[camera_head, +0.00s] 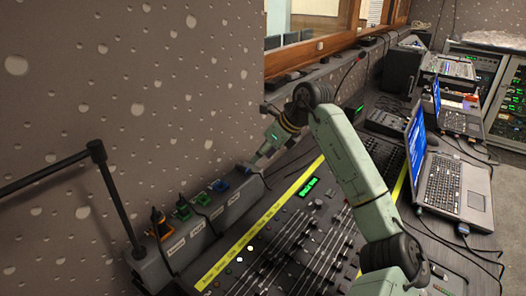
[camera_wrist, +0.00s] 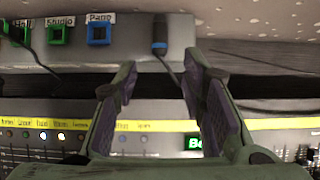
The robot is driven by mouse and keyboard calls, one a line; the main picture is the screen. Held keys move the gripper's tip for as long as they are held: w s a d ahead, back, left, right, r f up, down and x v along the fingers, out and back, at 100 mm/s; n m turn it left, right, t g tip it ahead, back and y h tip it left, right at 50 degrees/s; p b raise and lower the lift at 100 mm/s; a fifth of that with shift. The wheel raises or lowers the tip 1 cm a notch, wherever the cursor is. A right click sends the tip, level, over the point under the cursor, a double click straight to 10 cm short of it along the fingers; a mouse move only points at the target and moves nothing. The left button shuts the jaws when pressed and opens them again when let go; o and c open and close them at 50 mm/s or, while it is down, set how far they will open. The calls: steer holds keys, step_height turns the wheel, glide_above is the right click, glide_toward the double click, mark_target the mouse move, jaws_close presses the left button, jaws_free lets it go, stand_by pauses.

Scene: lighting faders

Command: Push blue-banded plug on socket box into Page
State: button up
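The blue-banded plug (camera_wrist: 160,40) is dark with a blue ring and sits at the right part of the grey socket box (camera_wrist: 140,62), its cable running down toward the mixing desk. The blue-framed Page socket (camera_wrist: 99,33) is to its left and looks empty; it also shows in the head view (camera_head: 220,185). My gripper (camera_wrist: 162,70) is open, its fingers apart on either side of the plug's cable in the wrist view, with nothing held. In the head view my gripper (camera_head: 262,156) is at the far end of the box, and the plug is hard to make out there.
The green Studio socket (camera_wrist: 58,35) looks empty; the green Hall socket (camera_wrist: 28,33) has a dark plug and cable. An orange socket (camera_head: 160,229) also holds a plug. The mixing desk (camera_head: 290,240) lies in front of the box. A black stand (camera_head: 115,195) rises at left; laptops stand right.

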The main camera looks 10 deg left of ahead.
mark_target(249, 169)
steer(key=b+x, duration=0.3)
steer(key=x, duration=0.5)
steer(key=shift+r, duration=0.1)
jaws_close()
stand_by(0.4)
steer(key=shift+r+p, duration=1.55)
steer(key=shift+r, duration=1)
steer(key=shift+f, duration=0.1)
